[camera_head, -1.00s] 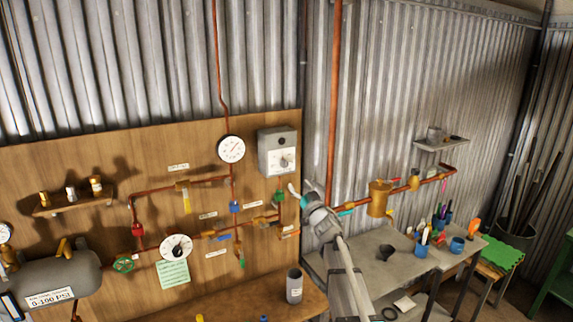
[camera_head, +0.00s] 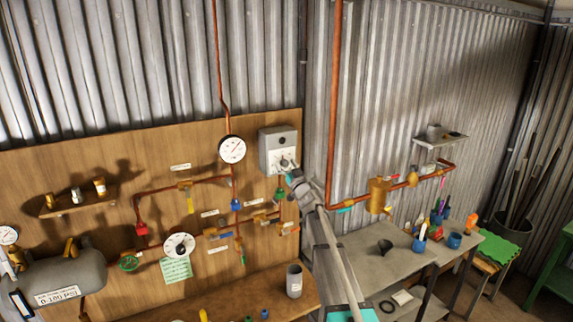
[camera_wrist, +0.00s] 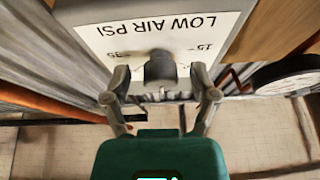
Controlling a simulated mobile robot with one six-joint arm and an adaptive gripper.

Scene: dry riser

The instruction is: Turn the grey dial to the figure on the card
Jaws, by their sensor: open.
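The grey dial (camera_wrist: 160,70) is a round knob on the white face of a grey box (camera_head: 270,143) on the wooden board. The wrist view shows this face upside down, with "LOW AIR PSI" and the figures 15 and 35 legible. My gripper (camera_head: 290,172) is at the front of the box. In the wrist view its two fingers are open, one on each side of the dial; I cannot tell whether they touch it. A green card (camera_head: 176,270) with small unreadable writing hangs below a white dial (camera_head: 180,246). The grey dial's pointer is not clear.
A round white gauge (camera_head: 232,149) is left of the box. Copper pipes and valves cover the board below. A vertical copper pipe (camera_head: 335,90) runs right of the box. A grey cup (camera_head: 294,282) stands on the bench under my arm's left side.

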